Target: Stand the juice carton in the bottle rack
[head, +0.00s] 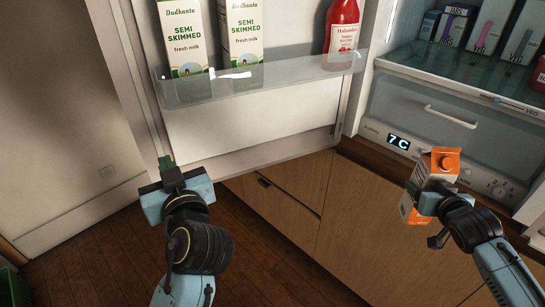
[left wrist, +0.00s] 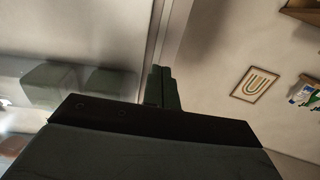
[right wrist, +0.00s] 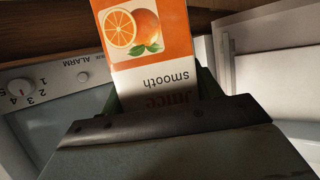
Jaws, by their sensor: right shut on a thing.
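The orange and white juice carton (head: 438,166) is in my right gripper (head: 424,192), in front of the fridge's lower front. It is roughly upright, slightly tilted, cap up. In the right wrist view the carton (right wrist: 148,50) sits between the two fingers, with its lower part hidden by the gripper. The bottle rack (head: 290,78) is the clear shelf on the open fridge door, up and left of the carton. My left gripper (head: 171,172) is empty below the rack's left end, and its fingers (left wrist: 161,88) look shut together.
Two milk cartons (head: 186,40) (head: 243,35) stand in the rack's left part, and a red ketchup bottle (head: 342,28) at its right. Between them is a free gap. The fridge interior holds a glass shelf with boxes (head: 494,28) and a drawer (head: 440,113). Wooden cabinets (head: 345,225) stand below.

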